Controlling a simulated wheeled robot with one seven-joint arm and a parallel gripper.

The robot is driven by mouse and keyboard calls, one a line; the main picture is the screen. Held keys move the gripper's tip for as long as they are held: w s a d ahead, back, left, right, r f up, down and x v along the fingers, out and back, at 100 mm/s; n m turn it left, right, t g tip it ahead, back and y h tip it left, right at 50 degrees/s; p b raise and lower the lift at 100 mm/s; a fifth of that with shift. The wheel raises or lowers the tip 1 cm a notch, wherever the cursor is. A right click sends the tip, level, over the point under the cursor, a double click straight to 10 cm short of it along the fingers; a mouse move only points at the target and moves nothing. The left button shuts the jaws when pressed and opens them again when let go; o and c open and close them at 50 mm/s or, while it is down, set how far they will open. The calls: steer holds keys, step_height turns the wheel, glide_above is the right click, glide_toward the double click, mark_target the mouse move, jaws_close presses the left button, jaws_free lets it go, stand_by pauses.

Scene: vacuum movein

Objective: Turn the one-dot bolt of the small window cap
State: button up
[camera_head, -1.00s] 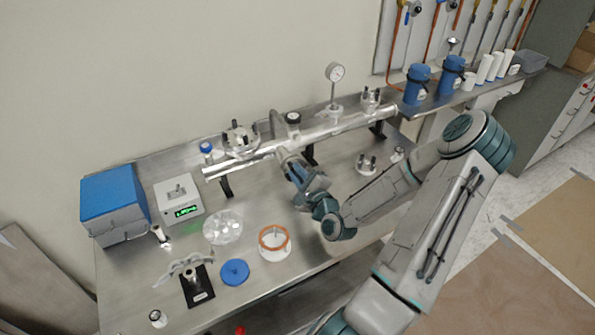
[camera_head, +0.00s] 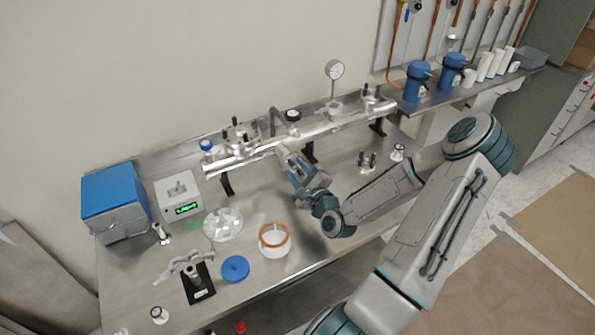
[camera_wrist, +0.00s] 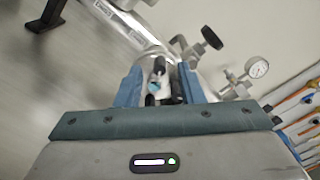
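My gripper (camera_wrist: 160,82) shows in the wrist view with its two blue fingers spread apart. No dot marks can be read. In the head view my gripper (camera_head: 282,151) is at the front side of the long metal tube (camera_head: 335,124), near its middle, and hides the cap there.
A gauge (camera_head: 334,70) and a black knob (camera_head: 293,115) stand above the tube. A flanged cap with black bolts (camera_head: 367,161) stands on the bench at right. A blue box (camera_head: 112,195), glass dish (camera_head: 223,224) and orange-rimmed ring (camera_head: 274,240) occupy the left and front.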

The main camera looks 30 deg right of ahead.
steer(key=s+p, duration=0.7)
steer(key=s, duration=0.6)
steer(key=shift+s+d, duration=0.25)
steer(key=shift+s, duration=0.15)
